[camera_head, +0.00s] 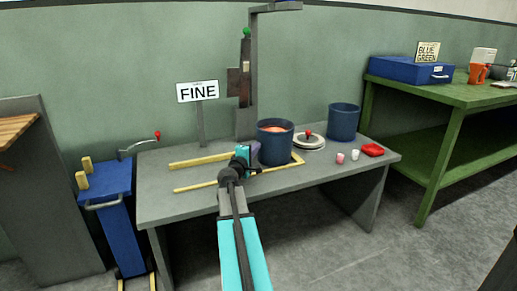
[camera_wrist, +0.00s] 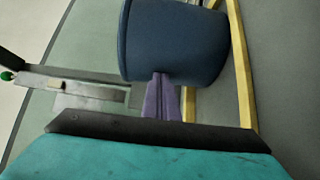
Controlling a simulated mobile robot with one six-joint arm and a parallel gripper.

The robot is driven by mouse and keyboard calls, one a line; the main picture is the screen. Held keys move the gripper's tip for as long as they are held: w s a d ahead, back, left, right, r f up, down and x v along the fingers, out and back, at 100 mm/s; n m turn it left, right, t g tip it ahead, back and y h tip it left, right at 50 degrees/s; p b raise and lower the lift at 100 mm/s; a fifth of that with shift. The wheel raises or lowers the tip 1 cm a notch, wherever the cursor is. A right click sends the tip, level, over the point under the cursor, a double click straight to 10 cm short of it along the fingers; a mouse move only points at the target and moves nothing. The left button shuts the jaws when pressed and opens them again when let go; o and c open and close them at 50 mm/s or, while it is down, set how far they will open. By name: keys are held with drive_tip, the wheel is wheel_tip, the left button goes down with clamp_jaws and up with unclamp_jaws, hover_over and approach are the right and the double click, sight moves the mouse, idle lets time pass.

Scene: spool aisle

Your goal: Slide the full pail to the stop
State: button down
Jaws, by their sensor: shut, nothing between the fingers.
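The full pail (camera_head: 275,150) is dark blue with pinkish-orange content near its rim. It stands upright on the grey table between yellow rails (camera_head: 205,185), close to the yellow stop piece (camera_head: 298,158) at their right end. Any gap between pail and stop is hard to tell. My gripper (camera_head: 256,151) is at the pail's left side. In the wrist view its purple fingers (camera_wrist: 161,98) are shut with nothing between them, their tips at the wall of the pail (camera_wrist: 172,42). They appear to touch it. A yellow rail (camera_wrist: 242,75) runs beside the pail there.
A second blue pail (camera_head: 343,122), a lid with a red knob (camera_head: 309,140), two small cups and a red item (camera_head: 372,150) stand on the right of the table. A grey post (camera_head: 246,90) and a FINE sign (camera_head: 197,91) rise behind.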

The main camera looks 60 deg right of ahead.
drive_tip(key=shift+w+a, duration=0.25)
drive_tip(key=shift+a, duration=0.15)
drive_tip(key=shift+w+a+b, duration=0.2)
drive_tip(key=shift+w+a, duration=0.1)
drive_tip(key=shift+a, duration=0.2)
drive_tip(key=shift+w+a+b, duration=0.2)
drive_tip(key=shift+w+a, duration=0.05)
drive_tip(key=shift+a, duration=0.25)
drive_tip(key=p+v, duration=0.2)
drive_tip(key=v, duration=0.8)
drive_tip(key=shift+p, duration=0.4)
